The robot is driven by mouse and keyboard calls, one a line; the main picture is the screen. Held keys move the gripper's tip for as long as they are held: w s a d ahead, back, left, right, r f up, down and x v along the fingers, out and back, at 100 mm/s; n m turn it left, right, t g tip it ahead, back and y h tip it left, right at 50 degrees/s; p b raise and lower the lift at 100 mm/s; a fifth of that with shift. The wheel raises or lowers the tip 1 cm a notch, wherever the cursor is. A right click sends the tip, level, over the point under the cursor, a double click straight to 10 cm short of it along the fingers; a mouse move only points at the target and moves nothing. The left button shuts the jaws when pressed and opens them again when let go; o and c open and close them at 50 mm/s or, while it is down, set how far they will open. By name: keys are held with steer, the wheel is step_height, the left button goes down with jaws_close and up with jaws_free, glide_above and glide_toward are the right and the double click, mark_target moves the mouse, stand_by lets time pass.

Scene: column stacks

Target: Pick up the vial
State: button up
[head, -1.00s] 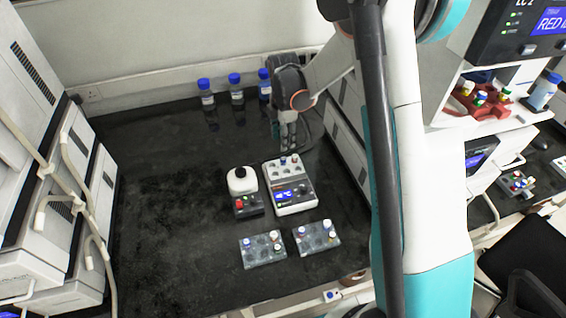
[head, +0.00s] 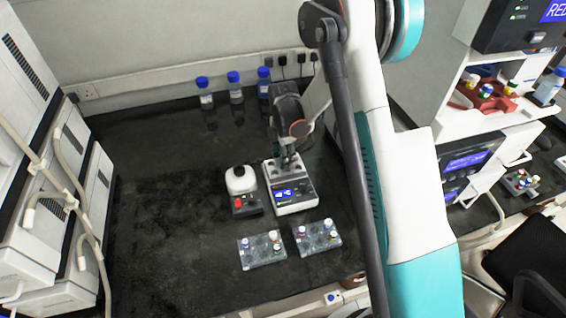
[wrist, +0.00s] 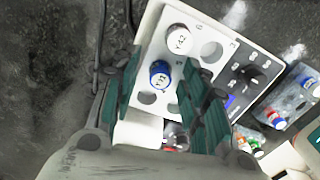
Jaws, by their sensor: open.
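My gripper (head: 287,160) is low over the back part of the white block device (head: 295,208), which has a blue display. In the wrist view my gripper (wrist: 163,64) is open, with its green ribbed fingers on either side of a blue-capped vial (wrist: 160,72) in a hole of the device. I cannot tell whether the fingers touch it. A white-capped vial (wrist: 178,38) stands in a neighbouring hole, just beyond the fingertips. In the head view my gripper hides most of the device's top and its vials.
A small white-topped mixer (head: 241,180) stands left of the device. Two clear racks with small vials, a left one (head: 255,260) and a right one (head: 308,247), lie in front. Several blue-capped bottles (head: 235,88) stand by the back wall. The left bench is clear.

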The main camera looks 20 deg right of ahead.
steer(key=c, duration=0.9)
steer(key=shift+r, duration=0.1)
